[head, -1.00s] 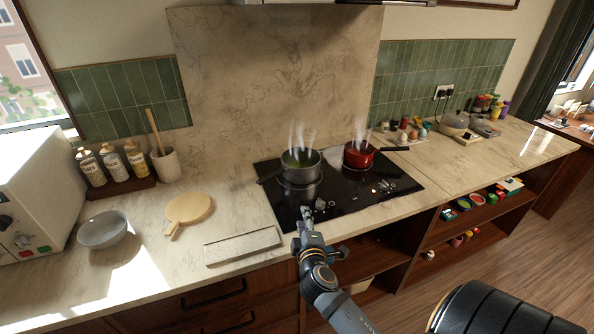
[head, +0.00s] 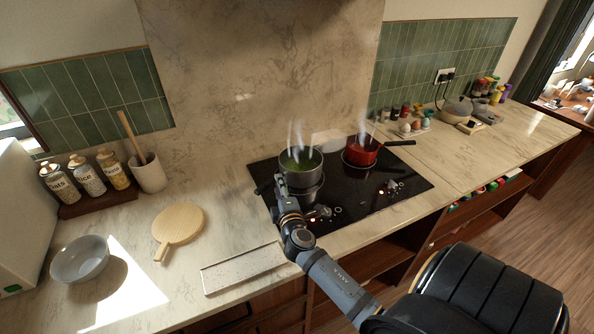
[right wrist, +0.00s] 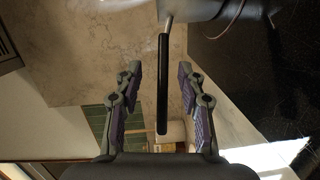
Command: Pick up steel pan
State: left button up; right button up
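The steel pan (head: 302,172) stands on the left of the hob, steaming, with green contents. Its black handle (right wrist: 162,90) lies lengthwise between my right gripper's fingers in the right wrist view, with a gap on both sides. Part of the pan's metal side (right wrist: 188,9) shows at the top of that view. My right gripper (head: 280,184) is open at the pan's front left in the head view, and its arm hides part of the hob. My left gripper is not in view.
A red pan (head: 361,153) steams on the black hob (head: 345,195), to the right. A rectangular tray (head: 241,269) lies left of my arm. A wooden board (head: 180,224), grey bowl (head: 80,260), jars (head: 88,178) and utensil crock (head: 148,174) stand further left.

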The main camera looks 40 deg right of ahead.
aim_at(288, 176)
jog(key=p+x, duration=0.1)
jog(key=x, duration=0.2)
jog(key=shift+d, duration=0.1)
jog(key=x, duration=0.3)
jog(key=shift+w+d+f, duration=0.15)
jog(key=shift+f, duration=0.1)
jog(key=shift+w, duration=0.1)
jog(key=shift+c, duration=0.4)
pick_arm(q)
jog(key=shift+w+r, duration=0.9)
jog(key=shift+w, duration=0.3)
pick_arm(e)
grip_shut()
jog(key=shift+r, duration=0.15)
